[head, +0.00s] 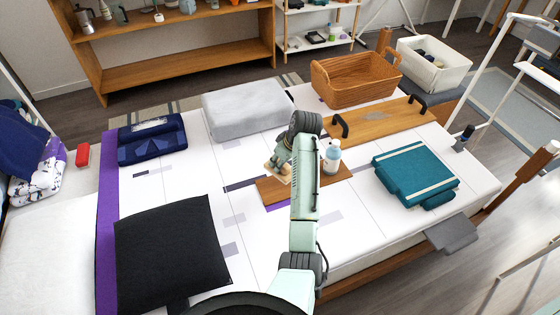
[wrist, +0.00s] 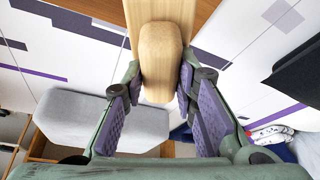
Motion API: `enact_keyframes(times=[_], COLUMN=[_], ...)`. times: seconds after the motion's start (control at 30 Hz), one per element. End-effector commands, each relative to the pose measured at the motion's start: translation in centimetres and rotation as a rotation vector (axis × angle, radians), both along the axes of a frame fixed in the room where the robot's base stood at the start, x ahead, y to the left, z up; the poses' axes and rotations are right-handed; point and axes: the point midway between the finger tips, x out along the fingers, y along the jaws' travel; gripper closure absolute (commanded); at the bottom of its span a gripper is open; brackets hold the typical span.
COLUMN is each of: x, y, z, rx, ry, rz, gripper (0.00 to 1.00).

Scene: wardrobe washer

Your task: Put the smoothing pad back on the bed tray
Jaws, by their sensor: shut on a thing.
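My gripper (wrist: 160,84) is shut on the smoothing pad (wrist: 160,48), a pale wooden piece with a rounded block on a flat base. In the head view the pad (head: 276,172) shows in part at my gripper (head: 280,164), at the left back edge of a brown board (head: 270,190). In the wrist view the pad's far end overlaps this board (wrist: 205,12). I cannot tell whether they touch. A wooden tray with two black handles (head: 395,117) lies farther back right. Which of the two is the bed tray is not clear. My arm hides part of the board.
A white bottle (head: 333,157) stands at the board's right end, close to my arm. A grey block (head: 248,108), a wicker basket (head: 355,80), folded teal cloth (head: 415,175), a navy bundle (head: 152,138) and a black cushion (head: 170,250) surround it. White bed surface is free left of the board.

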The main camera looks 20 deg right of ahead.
Motion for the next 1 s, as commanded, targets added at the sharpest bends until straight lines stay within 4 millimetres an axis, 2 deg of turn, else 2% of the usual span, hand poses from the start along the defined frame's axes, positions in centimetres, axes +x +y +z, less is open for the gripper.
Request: enact_keyframes(times=[0.27,0.8,1.0], x=[0.0,0.0,0.0], y=[0.0,0.0,0.0], z=[-2.0,-7.2,-7.9], rx=[0.001,0.000,0.000], ry=[0.000,0.001,0.000], rz=[0.000,-0.001,-0.001], gripper=[1.00,1.00,1.00])
